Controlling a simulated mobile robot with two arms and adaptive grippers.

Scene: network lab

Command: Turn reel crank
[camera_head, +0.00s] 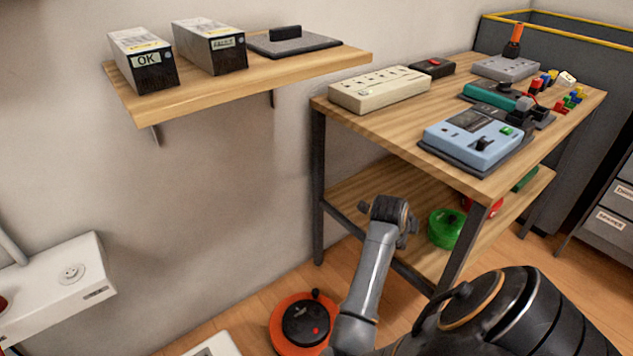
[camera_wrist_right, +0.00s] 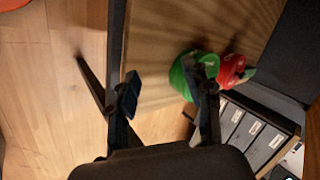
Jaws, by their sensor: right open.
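An orange reel (camera_head: 294,338) with a black hub and a small black knob (camera_head: 316,294) lies on the floor at the bottom of the head view. My arm link covers its right edge. Only an orange sliver of what looks like the reel shows at the top left corner of the right wrist view (camera_wrist_right: 12,4). My right gripper (camera_wrist_right: 167,90) is open and empty, its two fingers apart. In the head view, the end of my right arm is near the bench's lower shelf, above and right of the reel. My left gripper is out of view.
A wooden bench (camera_head: 400,138) holds several devices. Its lower shelf (camera_head: 352,190) carries a green round object (camera_head: 446,230) and a red one (camera_wrist_right: 230,70). A dark bench leg (camera_head: 318,190) stands behind the reel. A wall shelf (camera_head: 240,80) and a white box (camera_head: 60,285) are left.

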